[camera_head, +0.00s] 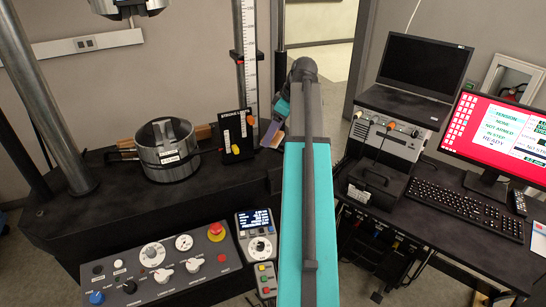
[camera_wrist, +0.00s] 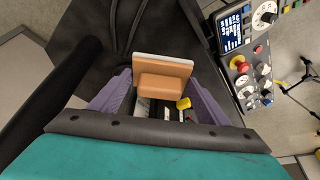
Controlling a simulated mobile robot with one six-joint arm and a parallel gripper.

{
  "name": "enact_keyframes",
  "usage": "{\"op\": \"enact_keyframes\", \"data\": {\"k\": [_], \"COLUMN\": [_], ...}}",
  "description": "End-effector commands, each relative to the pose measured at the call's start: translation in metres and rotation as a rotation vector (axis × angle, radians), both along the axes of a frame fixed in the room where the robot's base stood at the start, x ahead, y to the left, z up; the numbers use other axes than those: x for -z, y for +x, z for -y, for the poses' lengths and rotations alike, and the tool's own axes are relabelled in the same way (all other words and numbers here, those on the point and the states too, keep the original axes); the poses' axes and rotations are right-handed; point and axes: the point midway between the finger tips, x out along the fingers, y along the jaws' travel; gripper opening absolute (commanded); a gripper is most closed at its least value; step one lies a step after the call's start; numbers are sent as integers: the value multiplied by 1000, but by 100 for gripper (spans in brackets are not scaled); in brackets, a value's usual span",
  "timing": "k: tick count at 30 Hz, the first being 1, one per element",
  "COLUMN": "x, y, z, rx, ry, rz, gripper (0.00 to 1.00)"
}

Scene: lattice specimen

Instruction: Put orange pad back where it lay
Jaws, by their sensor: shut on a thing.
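My gripper (camera_wrist: 161,78) has two purple fingers, shut on the orange pad (camera_wrist: 163,88) in the wrist view. The pad is a blocky orange piece with a pale strip along its far edge. In the head view my gripper (camera_head: 271,131) is at the end of my teal arm, over the right end of the dark machine bench (camera_head: 100,206). The arm hides much of it there, and only a small pale-orange patch shows beside the finger. I cannot tell whether the pad touches anything below.
A black panel (camera_head: 242,151) with coloured knobs stands just left of my gripper. A control box (camera_head: 160,262) with a red button is in front. A desk with a laptop (camera_head: 424,66) is right.

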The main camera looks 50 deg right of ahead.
Motion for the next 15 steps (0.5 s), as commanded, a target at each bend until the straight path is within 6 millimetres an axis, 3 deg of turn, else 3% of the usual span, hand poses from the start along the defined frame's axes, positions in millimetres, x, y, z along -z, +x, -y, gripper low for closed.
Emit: {"op": "enact_keyframes", "data": {"k": [9,15], "x": [38,52], "y": [-1,-1], "z": [-1,0], "rx": [0,1], "ry": [2,1], "rz": [-2,-1], "gripper": [49,49]}}
